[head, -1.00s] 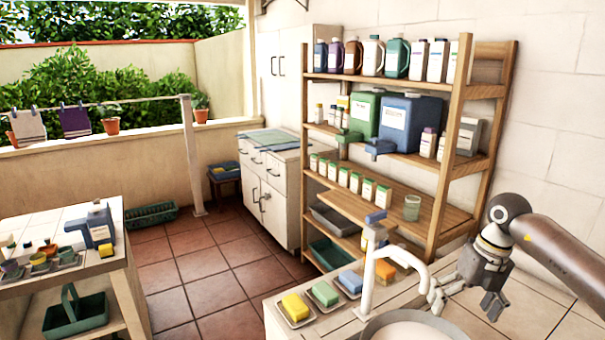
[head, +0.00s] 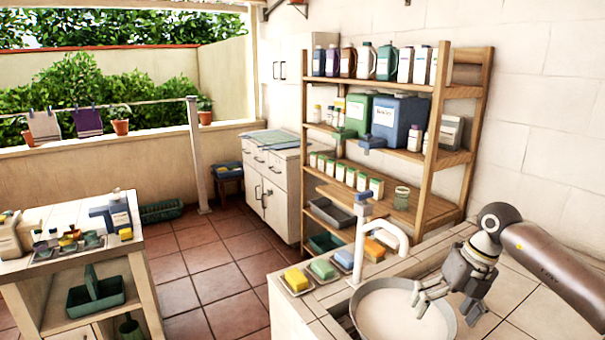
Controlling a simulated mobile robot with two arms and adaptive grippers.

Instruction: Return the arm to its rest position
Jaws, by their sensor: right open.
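My right gripper (head: 446,304) comes in from the right on its arm and hangs over the right side of the round washbasin (head: 372,338). Its fingers are spread apart with nothing between them. The white tap (head: 376,232) with a blue handle stands behind the basin, to the left of the gripper and apart from it. My left gripper does not show.
A yellow sponge (head: 297,279), a green one (head: 322,269) and a blue one (head: 345,259) lie on dishes left of the tap. A wooden shelf (head: 432,140) with bottles and canisters stands behind. A side table (head: 70,262) stands at left. The tiled floor (head: 205,260) between is clear.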

